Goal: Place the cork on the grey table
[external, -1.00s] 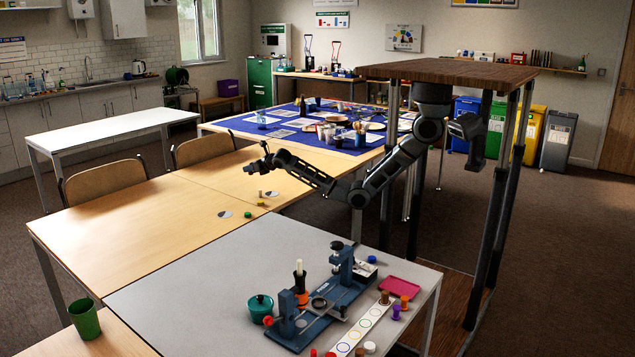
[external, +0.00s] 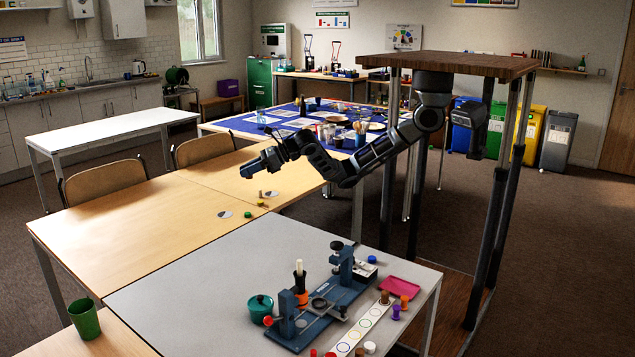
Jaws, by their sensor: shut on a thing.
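My gripper (external: 246,172) is at the end of my outstretched arm, in the air over the wooden table (external: 150,220). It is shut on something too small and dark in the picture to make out. I cannot tell if that is the cork. A small tan upright piece (external: 261,194), possibly a cork, stands on the wooden table below and right of the gripper. The grey table (external: 190,292) is in the foreground, with a wide bare area on its left and middle. The gripper is beyond it and above its height.
The grey table's right part holds a blue bench device (external: 330,300), a teal pot (external: 260,308), a pink tray (external: 397,287), a strip with coloured rings (external: 362,328) and several small pegs. A green cup (external: 84,318) stands at front left. Chairs stand behind the wooden table.

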